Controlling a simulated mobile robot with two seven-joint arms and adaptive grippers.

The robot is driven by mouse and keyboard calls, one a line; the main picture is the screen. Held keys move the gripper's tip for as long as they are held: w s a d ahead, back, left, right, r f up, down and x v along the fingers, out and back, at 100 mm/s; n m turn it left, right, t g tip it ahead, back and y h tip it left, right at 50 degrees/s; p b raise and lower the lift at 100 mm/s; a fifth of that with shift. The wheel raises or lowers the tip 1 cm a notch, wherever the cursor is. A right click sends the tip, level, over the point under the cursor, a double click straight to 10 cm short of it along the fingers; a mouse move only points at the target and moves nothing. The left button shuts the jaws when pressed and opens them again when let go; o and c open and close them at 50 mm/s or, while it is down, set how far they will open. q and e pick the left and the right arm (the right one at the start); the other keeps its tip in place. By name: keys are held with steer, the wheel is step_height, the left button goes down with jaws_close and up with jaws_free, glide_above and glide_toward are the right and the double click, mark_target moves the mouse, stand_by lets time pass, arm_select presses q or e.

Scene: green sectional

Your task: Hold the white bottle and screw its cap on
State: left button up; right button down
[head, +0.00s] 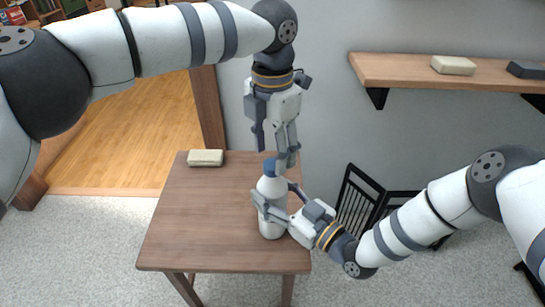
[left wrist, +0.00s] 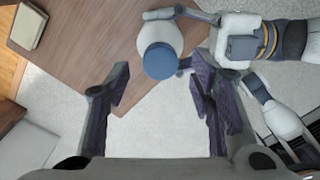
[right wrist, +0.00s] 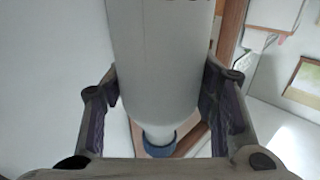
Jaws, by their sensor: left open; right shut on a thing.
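The white bottle (head: 270,228) is upright at the right side of the wooden table; whether its base rests on it I cannot tell. Its blue cap (head: 270,167) sits on top of the neck; how tightly, I cannot tell. My right gripper (head: 276,203) is shut around the bottle's body from the right; the body fills the space between its fingers (right wrist: 160,100). My left gripper (head: 277,152) points down from above, open and empty, close to the cap. In the left wrist view the cap (left wrist: 158,61) shows beyond and between the spread fingertips, a little toward the top.
The wooden table (head: 205,215) is mostly bare, with a pale block (head: 205,158) at its back left. A wall shelf (head: 400,70) at the right holds a pale block (head: 453,65) and a dark one (head: 526,70). A black slatted rack (head: 358,200) stands behind my right arm.

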arm_select(q)
steer(key=shift+r, duration=0.9)
step_height(320, 180, up, 4)
steer(key=n, duration=0.5)
steer(key=shift+f, duration=0.25)
steer(key=shift+c, duration=0.2)
step_height(320, 180, down, 8)
steer(key=shift+f, duration=0.1)
jaws_close()
